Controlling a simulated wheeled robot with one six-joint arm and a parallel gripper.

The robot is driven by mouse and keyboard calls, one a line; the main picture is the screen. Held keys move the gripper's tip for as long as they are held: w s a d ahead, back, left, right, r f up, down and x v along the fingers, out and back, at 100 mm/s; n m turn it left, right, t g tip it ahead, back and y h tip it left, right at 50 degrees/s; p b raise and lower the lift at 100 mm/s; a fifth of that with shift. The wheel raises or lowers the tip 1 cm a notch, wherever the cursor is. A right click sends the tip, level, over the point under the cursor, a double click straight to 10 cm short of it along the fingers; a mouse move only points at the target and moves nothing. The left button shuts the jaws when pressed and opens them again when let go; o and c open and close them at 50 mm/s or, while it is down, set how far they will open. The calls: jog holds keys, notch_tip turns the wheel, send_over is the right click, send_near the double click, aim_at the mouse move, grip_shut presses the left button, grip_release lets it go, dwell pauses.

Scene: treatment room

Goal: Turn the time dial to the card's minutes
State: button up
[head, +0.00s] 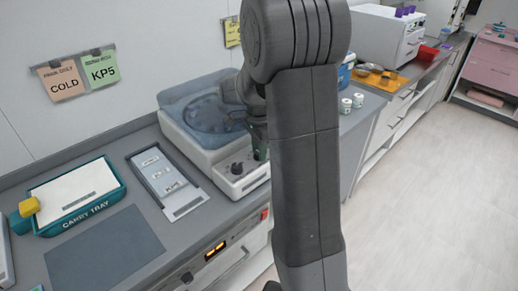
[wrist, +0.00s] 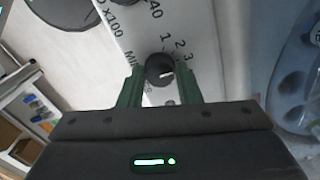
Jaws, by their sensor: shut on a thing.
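The time dial (wrist: 158,66) is a dark round knob on the white panel, with "MIN" and the numbers 1, 2 and 3 printed around it in the wrist view. Its white pointer mark faces right in that view, below the 3; any further numbers are hidden. My gripper (wrist: 161,73) has its green fingers on both sides of the dial, shut on it. In the head view my gripper (head: 260,150) is at the front right of the centrifuge (head: 185,138), partly behind my arm. A yellow card (head: 232,32) on the wall is partly hidden by my arm, its text unreadable.
A second dial (head: 237,168) marked x100 (wrist: 112,18) sits beside the time dial. Wall cards read COLD (head: 64,84) and KP5 (head: 101,71). A grey panel (head: 167,182) and a teal carry tray (head: 117,196) lie to the left. White jars (head: 346,106) stand right of my arm.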

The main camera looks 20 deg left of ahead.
jog(key=o, duration=1)
jog(key=shift+c, duration=0.2)
notch_tip(320, 180, up, 14)
jog(key=shift+f, duration=0.25)
notch_tip(320, 180, down, 14)
jog(key=shift+r, duration=0.2)
dwell(0.4)
